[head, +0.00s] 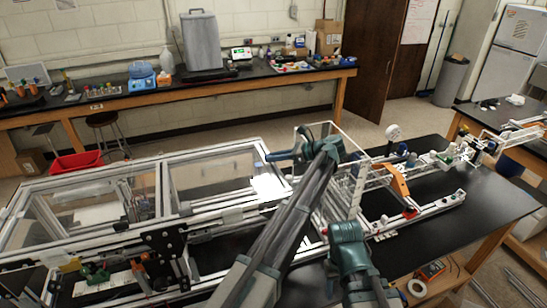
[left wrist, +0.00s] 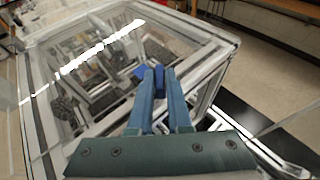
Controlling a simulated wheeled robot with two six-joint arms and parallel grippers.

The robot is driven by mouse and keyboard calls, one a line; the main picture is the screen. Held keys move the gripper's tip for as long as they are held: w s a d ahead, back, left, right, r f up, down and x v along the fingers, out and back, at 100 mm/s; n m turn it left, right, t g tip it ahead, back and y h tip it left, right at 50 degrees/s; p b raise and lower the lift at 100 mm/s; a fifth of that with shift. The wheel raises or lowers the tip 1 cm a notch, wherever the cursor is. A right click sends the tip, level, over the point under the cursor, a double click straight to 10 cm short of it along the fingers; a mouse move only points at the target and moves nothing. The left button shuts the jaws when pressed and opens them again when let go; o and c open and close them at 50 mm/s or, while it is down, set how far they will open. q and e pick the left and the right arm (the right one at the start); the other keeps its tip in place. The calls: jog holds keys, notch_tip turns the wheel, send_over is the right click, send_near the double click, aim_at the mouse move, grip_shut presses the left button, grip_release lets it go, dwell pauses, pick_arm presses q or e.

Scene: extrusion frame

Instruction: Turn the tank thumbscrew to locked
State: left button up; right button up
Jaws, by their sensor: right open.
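My left gripper (head: 278,157) reaches over the aluminium extrusion frame, its fingers pointing left near the frame's back right part. In the left wrist view its two blue fingers (left wrist: 153,78) are close together at the tips, above a framed clear panel. A small dark blue piece (left wrist: 159,76) shows between or just beyond the fingertips. I cannot tell whether it is gripped or is the tank thumbscrew. No thumbscrew can be made out for sure in the head view. My right gripper (head: 347,232) is open and low at the centre right, apart from the left one.
The extrusion frame (head: 160,208) with clear panels fills the left of the black bench. An orange bracket (head: 398,185) and white rails stand on the right. Bare bench top (head: 475,205) lies at far right. A back bench (head: 110,98) holds lab items.

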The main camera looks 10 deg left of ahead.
pick_arm(q)
grip_shut()
jog(key=shift+s+m+t, duration=0.15)
jog(key=shift+m+t, duration=0.15)
jog(key=shift+s+m+t, duration=0.2)
jog(key=shift+m+t, duration=0.4)
jog(key=shift+t, duration=0.1)
jog(key=m+t, duration=0.1)
jog(key=m+t+h, duration=0.1)
jog(key=t, duration=0.1)
jog(key=shift+s+a+m, duration=0.15)
jog(key=shift+s+m, duration=0.1)
jog(key=shift+m, duration=0.05)
jog(key=m+t+h, duration=0.2)
jog(key=m+t, duration=0.1)
jog(key=shift+s+a, duration=0.1)
jog(key=shift+a+m+t+h, duration=0.1)
jog(key=shift+m+t+h, duration=0.8)
jog(key=shift+m+h, duration=0.7)
